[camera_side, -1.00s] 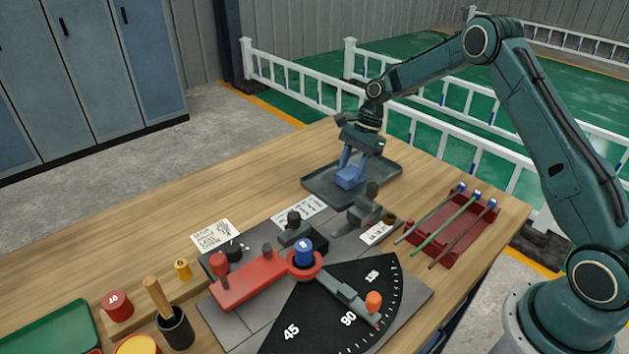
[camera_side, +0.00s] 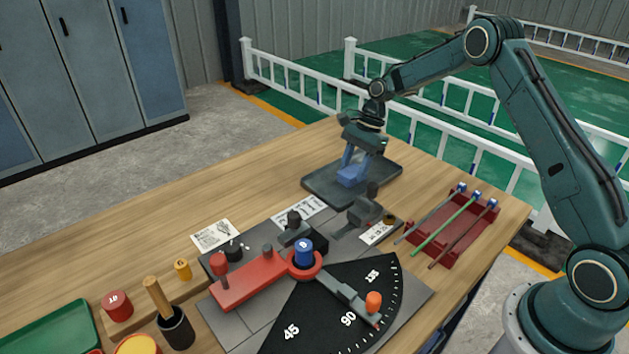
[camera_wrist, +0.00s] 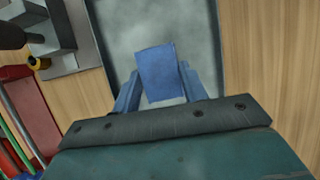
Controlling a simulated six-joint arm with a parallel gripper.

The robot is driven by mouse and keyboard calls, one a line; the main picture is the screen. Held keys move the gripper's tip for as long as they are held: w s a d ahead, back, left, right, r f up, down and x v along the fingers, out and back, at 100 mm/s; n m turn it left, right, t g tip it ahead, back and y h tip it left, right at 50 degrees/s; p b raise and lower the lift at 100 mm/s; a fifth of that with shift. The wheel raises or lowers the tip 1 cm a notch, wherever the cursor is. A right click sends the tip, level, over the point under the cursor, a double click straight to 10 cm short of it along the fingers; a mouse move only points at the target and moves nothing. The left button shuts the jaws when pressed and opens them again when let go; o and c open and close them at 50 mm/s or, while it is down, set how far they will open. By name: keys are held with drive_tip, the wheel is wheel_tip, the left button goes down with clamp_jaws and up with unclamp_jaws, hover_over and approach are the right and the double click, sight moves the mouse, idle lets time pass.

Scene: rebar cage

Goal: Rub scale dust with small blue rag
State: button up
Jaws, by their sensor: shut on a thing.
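The small blue rag (camera_wrist: 161,73) is a folded blue block between the two blue fingers of my gripper (camera_wrist: 157,90) in the wrist view. My gripper is shut on it. In the side view the rag (camera_side: 350,177) is low over a dark grey tray (camera_side: 384,184) at the back of the bench, at or just above its floor. I cannot tell whether it touches. The tray floor (camera_wrist: 196,30) looks cloudy grey in the wrist view, with paler patches that may be scale dust.
The bending plate with a red lever (camera_side: 250,284) and black angle dial (camera_side: 330,315) stands in front of the tray. A red rack (camera_side: 466,229) with several rods is to the right. A cup with a wooden-handled tool (camera_side: 174,328) is front left. Bare bench lies left of the tray.

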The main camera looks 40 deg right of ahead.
drive_tip(key=shift+d, duration=3.15)
drive_tip(key=shift+d+r, duration=0.1)
drive_tip(key=shift+r, duration=0.05)
wheel_tip(320, 180, up, 8)
